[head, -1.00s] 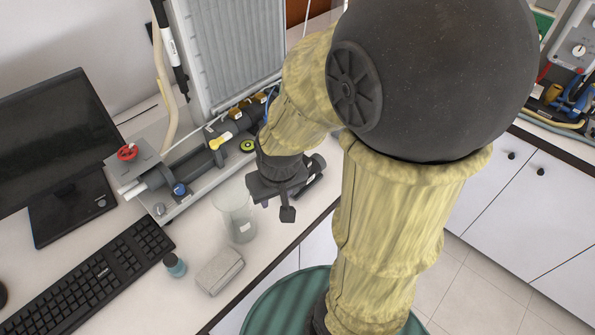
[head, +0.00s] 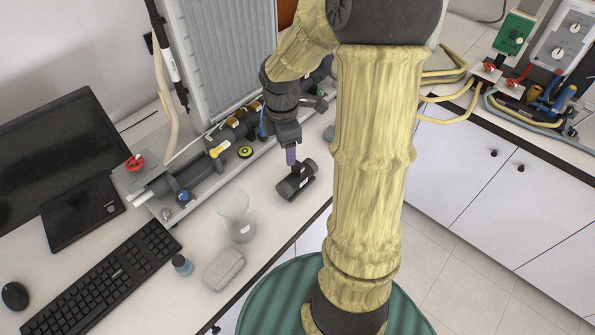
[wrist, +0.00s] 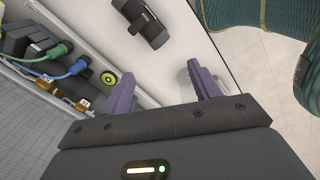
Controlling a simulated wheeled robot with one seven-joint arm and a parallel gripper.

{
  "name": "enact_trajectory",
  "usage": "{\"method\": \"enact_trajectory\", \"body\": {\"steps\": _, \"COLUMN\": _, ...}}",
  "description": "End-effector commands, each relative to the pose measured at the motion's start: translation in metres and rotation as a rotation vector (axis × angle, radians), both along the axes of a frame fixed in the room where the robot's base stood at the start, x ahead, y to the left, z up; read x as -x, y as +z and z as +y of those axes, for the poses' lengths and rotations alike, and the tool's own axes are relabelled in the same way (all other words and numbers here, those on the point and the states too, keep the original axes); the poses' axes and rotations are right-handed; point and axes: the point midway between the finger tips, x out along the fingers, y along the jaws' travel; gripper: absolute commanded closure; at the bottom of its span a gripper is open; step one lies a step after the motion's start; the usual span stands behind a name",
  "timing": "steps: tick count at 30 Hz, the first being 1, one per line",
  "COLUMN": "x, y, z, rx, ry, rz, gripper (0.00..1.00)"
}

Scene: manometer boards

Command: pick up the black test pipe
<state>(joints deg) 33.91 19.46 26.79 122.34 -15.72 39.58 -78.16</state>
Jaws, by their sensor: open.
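The black test pipe (head: 297,180) is a short, thick dark cylinder lying on the white bench near its front edge. It also shows at the top of the wrist view (wrist: 152,30), with a lighter mark on its side. My gripper (head: 291,156) is pointing down just behind the pipe in the head view, with one purple finger showing. In the wrist view my gripper (wrist: 160,74) has its two purple fingers spread, with only bare bench between them. The pipe lies beyond the fingertips, nearer the left finger, and is not between them.
A manometer board (head: 215,170) with valves and hoses stands behind the pipe. A glass beaker (head: 238,216), a grey block (head: 223,269), a small bottle (head: 181,264) and a keyboard (head: 105,285) are to the left. Bare bench surrounds the pipe.

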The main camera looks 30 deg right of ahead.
Motion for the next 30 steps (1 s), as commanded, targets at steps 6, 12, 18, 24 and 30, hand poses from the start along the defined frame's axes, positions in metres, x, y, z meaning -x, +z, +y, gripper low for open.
{"method": "enact_trajectory", "body": {"steps": 6, "x": -0.021, "y": 0.029, "z": -0.039, "rx": -0.017, "ry": 0.369, "rz": 0.026, "gripper": 0.38}}
{"method": "enact_trajectory", "body": {"steps": 12, "x": -0.026, "y": 0.033, "z": -0.051, "rx": -0.021, "ry": 0.494, "rz": 0.031, "gripper": 0.38}}
{"method": "enact_trajectory", "body": {"steps": 18, "x": -0.026, "y": 0.033, "z": -0.050, "rx": -0.020, "ry": 0.496, "rz": 0.031, "gripper": 0.38}}
{"method": "enact_trajectory", "body": {"steps": 24, "x": -0.026, "y": 0.024, "z": -0.050, "rx": -0.022, "ry": 0.496, "rz": 0.034, "gripper": 0.38}}
{"method": "enact_trajectory", "body": {"steps": 30, "x": -0.026, "y": -0.008, "z": -0.049, "rx": -0.024, "ry": 0.496, "rz": 0.034, "gripper": 0.38}}
